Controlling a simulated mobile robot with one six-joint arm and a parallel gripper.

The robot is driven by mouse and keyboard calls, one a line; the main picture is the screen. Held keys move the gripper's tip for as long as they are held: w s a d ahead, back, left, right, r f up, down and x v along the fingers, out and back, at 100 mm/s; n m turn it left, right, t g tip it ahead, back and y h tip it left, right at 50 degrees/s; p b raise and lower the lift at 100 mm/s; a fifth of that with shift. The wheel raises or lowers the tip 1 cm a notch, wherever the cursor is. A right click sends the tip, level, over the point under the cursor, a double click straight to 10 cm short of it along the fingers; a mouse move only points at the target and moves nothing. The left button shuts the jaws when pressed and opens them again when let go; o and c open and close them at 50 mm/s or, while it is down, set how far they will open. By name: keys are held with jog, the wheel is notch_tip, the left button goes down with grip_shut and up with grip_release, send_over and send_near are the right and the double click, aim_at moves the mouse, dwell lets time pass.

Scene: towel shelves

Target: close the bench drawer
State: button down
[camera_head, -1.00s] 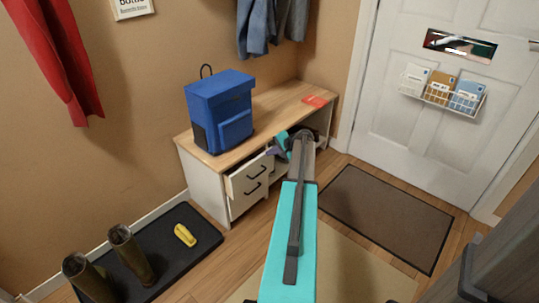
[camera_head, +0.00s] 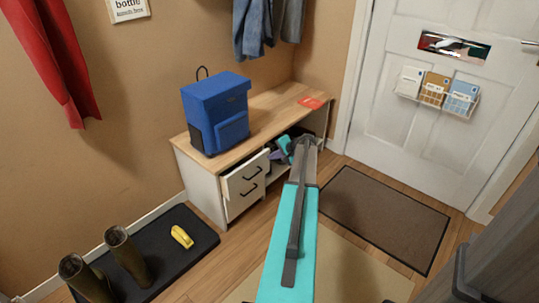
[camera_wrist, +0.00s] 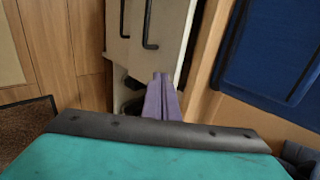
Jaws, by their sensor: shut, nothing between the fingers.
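My gripper (camera_head: 277,154) is just right of the upper drawer, at the bench's open compartment. In the wrist view, my gripper's purple fingers (camera_wrist: 161,78) are together and empty. Their tips are beside the end of the cream drawer fronts (camera_wrist: 133,40); whether they touch is unclear.
A blue backpack (camera_head: 218,115) stands on the bench top, with a red item (camera_head: 311,102) farther right. A black tray (camera_head: 160,238) with boots (camera_head: 125,252) and a yellow object (camera_head: 182,237) lies left of the bench. A brown mat (camera_head: 385,215) lies before the door.

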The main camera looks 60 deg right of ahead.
jog(key=d+p+v, duration=0.1)
jog(key=v, duration=0.9)
jog(key=shift+s+a, duration=0.2)
jog(key=shift+a, duration=0.2)
jog(key=c, duration=2.5)
grip_release()
